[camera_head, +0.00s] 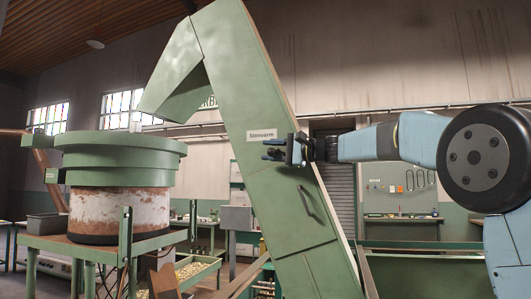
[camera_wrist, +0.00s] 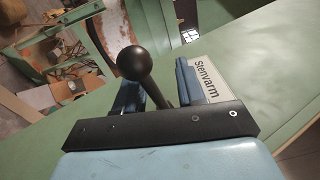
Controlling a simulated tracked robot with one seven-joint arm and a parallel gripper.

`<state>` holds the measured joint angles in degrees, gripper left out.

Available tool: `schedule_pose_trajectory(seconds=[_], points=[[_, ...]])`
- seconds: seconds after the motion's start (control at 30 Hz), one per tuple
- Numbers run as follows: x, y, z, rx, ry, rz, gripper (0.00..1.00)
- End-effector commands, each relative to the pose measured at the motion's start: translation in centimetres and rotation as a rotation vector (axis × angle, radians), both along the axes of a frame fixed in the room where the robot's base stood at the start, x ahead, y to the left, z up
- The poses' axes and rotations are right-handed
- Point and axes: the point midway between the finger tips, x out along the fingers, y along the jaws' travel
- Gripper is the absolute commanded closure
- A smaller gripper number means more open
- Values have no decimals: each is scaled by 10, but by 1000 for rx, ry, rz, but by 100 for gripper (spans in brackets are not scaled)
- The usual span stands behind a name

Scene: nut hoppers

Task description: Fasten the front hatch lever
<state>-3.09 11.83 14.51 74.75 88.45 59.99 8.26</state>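The lever (camera_wrist: 134,64) is a black ball on a dark rod, seen in the wrist view against the green casing. Its rod runs down between my gripper's two blue-grey fingers and passes out of sight behind the black gripper plate. My gripper (camera_wrist: 158,88) is open, with a visible gap between the rod and the right finger; the left finger is close to the rod, and I cannot tell whether they touch. In the head view my gripper (camera_head: 268,150) points left just below the label, and I cannot make out the lever there. The hatch (camera_head: 290,208) is a green panel with a bar handle.
The "Stenvarm" label (camera_head: 262,134) is on the tall green conveyor casing (camera_head: 238,75); it also shows beside the right finger in the wrist view (camera_wrist: 205,78). A round green hopper (camera_head: 120,145) stands left. Open crates of nuts (camera_head: 195,272) sit low between them.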

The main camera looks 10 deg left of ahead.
Motion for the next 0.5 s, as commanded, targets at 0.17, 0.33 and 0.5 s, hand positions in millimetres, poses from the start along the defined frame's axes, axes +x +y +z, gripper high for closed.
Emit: schedule_pose_trajectory(seconds=[0.17, 0.33, 0.5], points=[[-6, -32, -2, 0, 1, -5, 62], [-12, -66, -4, 0, 0, -6, 62], [-18, -95, -6, 0, 0, -4, 62]])
